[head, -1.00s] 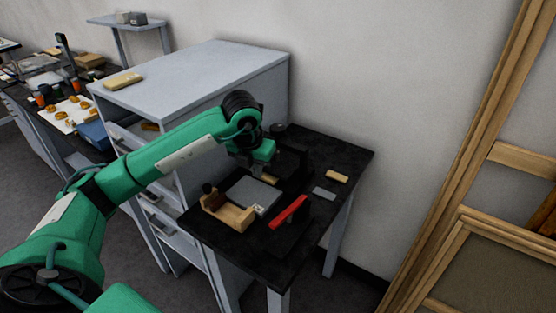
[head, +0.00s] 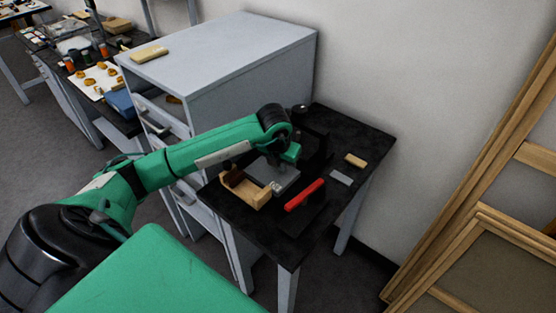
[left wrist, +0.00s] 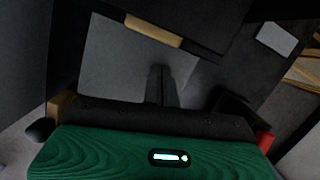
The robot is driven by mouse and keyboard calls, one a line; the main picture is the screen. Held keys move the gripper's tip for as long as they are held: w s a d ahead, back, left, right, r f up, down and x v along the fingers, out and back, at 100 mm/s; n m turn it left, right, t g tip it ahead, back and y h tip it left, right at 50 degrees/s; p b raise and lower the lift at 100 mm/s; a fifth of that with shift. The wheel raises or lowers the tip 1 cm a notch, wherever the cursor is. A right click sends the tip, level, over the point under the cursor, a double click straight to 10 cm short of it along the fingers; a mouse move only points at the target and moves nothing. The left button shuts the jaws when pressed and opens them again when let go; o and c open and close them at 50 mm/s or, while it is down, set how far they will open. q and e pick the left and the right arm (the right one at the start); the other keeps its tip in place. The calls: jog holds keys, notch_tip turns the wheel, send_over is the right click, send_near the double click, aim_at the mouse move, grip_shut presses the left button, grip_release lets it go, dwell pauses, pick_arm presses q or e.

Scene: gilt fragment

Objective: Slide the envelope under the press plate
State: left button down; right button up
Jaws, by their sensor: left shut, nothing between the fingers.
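A flat grey piece with a small mark at its near corner, which looks like the envelope (head: 288,180), lies on the black table beside a wooden holder (head: 258,197). It also shows in the left wrist view (left wrist: 115,62). My left gripper (head: 284,164) is shut and empty over its far part. In the left wrist view the closed fingertips (left wrist: 158,70) point down at the grey sheet; contact cannot be told. A dark frame (head: 318,148), seemingly the press, stands behind, with a red bar (head: 304,195) to the right. The press plate is not clearly visible. My right gripper is not in view.
A tan block (head: 355,160) and a small grey block (head: 341,177) lie on the right of the black table (head: 350,130). A grey cabinet (head: 215,50) stands close on the left. The table's front right is bare.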

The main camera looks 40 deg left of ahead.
pick_arm(q)
jog(key=shift+w, duration=0.5)
jog(key=shift+w+a+f, duration=0.1)
jog(key=shift+w+a, duration=0.05)
jog(key=shift+w, duration=0.25)
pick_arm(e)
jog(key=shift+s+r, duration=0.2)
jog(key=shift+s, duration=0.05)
pick_arm(q)
jog(key=shift+w, duration=0.1)
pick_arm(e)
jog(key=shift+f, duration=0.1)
